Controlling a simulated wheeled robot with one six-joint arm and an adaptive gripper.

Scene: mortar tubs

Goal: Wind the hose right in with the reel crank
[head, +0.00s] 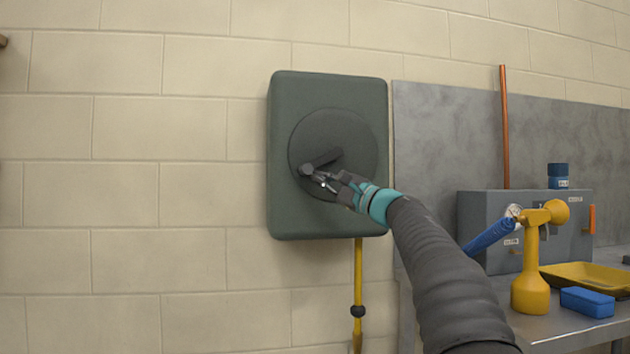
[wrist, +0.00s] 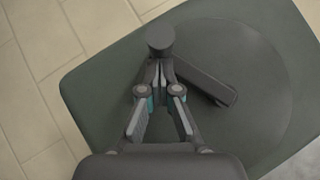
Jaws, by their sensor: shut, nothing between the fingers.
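The hose reel (head: 330,220) is a dark green box on the block wall, with a round dark disc (head: 352,126) on its front. The crank arm (head: 325,158) lies across the disc, and its round knob (head: 307,170) is at the lower left end. The crank arm (wrist: 207,82) and knob (wrist: 160,36) also show in the wrist view. The yellow hose (head: 358,270) hangs straight down from the box, with a dark ball on it. My gripper (head: 315,177) is shut and empty, its fingertips (wrist: 160,70) right at the knob; whether they touch it I cannot tell.
A copper pipe (head: 504,125) stands behind.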

